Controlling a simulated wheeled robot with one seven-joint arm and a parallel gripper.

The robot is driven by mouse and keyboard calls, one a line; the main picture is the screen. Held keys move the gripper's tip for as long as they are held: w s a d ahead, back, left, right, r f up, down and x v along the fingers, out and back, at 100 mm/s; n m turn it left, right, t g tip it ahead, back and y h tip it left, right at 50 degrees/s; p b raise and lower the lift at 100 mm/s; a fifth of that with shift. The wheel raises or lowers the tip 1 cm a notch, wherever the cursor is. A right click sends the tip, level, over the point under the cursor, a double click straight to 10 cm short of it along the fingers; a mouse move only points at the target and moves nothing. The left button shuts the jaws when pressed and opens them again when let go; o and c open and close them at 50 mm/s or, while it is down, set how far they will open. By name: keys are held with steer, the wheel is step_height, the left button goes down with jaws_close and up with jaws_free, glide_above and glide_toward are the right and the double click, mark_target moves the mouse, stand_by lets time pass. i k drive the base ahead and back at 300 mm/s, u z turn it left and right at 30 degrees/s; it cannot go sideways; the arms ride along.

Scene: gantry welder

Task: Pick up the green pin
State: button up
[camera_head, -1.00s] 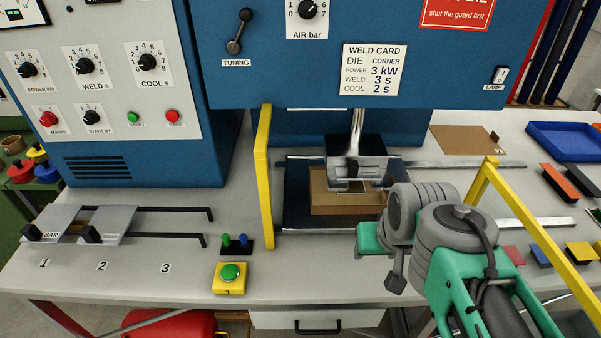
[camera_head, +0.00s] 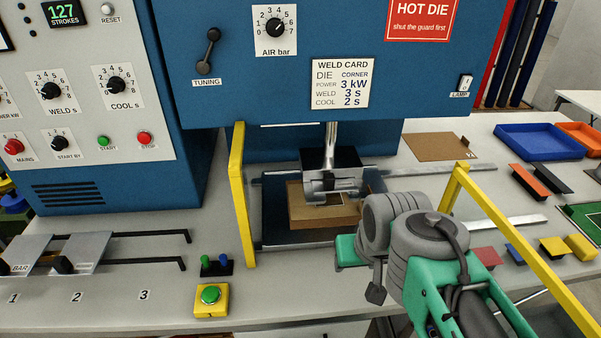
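The green pin (camera_head: 205,261) stands upright in a small black block (camera_head: 217,269) on the bench, left of the yellow guard post. A blue pin (camera_head: 225,260) stands beside it in the same block. My green and grey arm reaches in from the lower right to the press opening.
A yellow box with a green button (camera_head: 210,295) stands just in front of the pin block. The yellow guard frame (camera_head: 238,195) rises between the pins and the brown workpiece (camera_head: 300,215). Stop bars (camera_head: 150,236) lie to the left. A blue tray (camera_head: 540,142) is at the back right.

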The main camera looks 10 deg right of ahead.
mark_target(204, 259)
steer(key=u, duration=0.45)
steer(key=k, duration=1.05)
steer(key=u, duration=2)
steer(key=i, duration=0.85)
steer(key=z, duration=0.55)
steer(key=i, duration=0.75)
steer(key=z, duration=0.75)
